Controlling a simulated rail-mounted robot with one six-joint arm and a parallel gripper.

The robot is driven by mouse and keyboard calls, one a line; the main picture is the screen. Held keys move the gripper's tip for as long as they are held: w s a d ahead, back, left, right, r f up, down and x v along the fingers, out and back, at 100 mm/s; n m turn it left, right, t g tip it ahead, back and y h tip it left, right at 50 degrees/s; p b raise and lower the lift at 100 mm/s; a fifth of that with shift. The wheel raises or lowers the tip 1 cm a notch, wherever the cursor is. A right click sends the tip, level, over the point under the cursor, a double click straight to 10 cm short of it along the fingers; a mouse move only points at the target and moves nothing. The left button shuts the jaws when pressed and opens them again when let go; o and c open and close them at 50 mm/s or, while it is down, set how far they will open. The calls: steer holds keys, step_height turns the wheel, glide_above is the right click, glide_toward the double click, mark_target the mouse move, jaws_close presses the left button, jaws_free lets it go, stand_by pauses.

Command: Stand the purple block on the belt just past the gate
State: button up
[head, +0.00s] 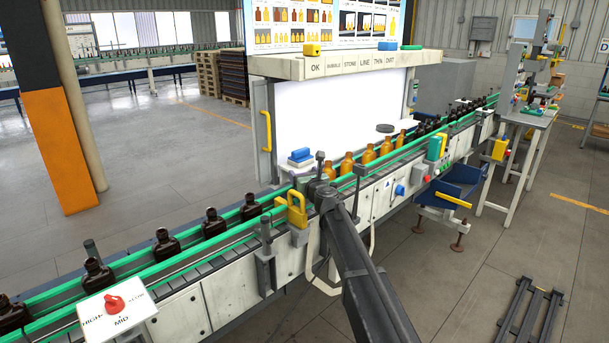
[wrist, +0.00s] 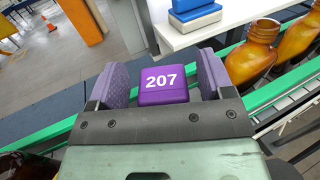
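The purple block (wrist: 163,84), marked 207 in white, is between the two purple-grey finger pads of my gripper (wrist: 164,76) in the wrist view. The pads flank it left and right. In the head view my gripper (head: 325,183) is at the conveyor line, right of a yellow bracket-like part (head: 297,208), and the block is hidden there. The belt (head: 205,270) runs between green rails. I cannot tell for sure which part is the gate.
Dark bottles (head: 166,246) stand on the belt to the left. Amber bottles (head: 368,154) stand close by to the right, before a white panel (head: 330,110). A blue-and-white block (head: 300,157) sits on a ledge behind the belt. Green rails (head: 190,261) edge the belt.

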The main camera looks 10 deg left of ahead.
steer(key=shift+s+f, duration=0.1)
steer(key=shift+w+r+p, duration=0.3)
steer(key=shift+r+p, duration=0.2)
steer(key=shift+p, duration=0.35)
step_height(320, 180, up, 19)
steer(key=p, duration=1.9)
steer(key=shift+s+r, duration=0.2)
steer(key=shift+s, duration=0.05)
steer(key=shift+f, duration=0.1)
